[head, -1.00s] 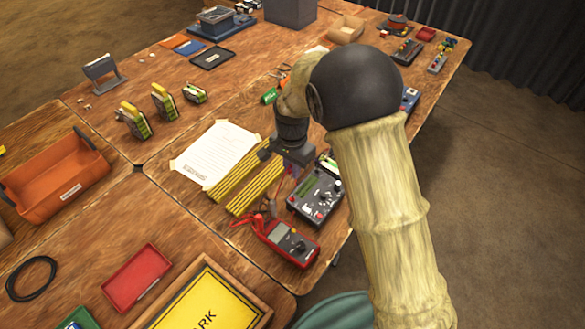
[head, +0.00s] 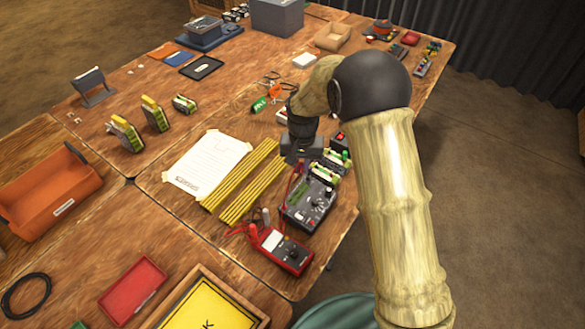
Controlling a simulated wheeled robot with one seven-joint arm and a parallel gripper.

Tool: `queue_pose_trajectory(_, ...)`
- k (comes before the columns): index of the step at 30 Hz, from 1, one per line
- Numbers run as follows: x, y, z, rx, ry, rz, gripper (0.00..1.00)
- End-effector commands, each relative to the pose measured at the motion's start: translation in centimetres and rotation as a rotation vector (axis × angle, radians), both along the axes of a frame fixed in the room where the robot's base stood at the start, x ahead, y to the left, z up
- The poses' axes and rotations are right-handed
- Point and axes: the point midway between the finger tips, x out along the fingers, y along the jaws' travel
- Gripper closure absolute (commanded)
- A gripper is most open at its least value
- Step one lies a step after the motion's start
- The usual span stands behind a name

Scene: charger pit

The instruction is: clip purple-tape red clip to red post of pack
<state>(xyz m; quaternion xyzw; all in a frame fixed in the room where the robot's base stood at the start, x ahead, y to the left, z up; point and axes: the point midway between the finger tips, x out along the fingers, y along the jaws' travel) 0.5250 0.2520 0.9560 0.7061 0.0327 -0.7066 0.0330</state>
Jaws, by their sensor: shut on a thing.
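My gripper (head: 301,155) points down over the right part of the bench. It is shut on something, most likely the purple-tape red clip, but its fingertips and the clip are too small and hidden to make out. Thin red leads (head: 296,182) rise towards it from beside a dark grey box with knobs (head: 309,205). A pack with green and white parts (head: 325,172) lies just right of and below my gripper. Its red post cannot be made out. A small dark block with a red top (head: 340,139) stands to the right of my gripper.
A red multimeter (head: 281,252) stands nearer, with leads beside it. Yellow-striped strips (head: 245,180) and a paper sheet (head: 205,163) lie left of my gripper. Several yellow-green blocks (head: 155,114) stand farther left. The bench's right edge is close.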

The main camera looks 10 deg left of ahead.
Motion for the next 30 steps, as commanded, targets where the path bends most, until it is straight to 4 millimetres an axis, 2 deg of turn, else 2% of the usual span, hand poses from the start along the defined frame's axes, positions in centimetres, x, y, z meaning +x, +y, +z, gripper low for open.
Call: queue_pose_trajectory(30,9.3,-7.3,0.2,0.002,0.000,0.885,0.99)
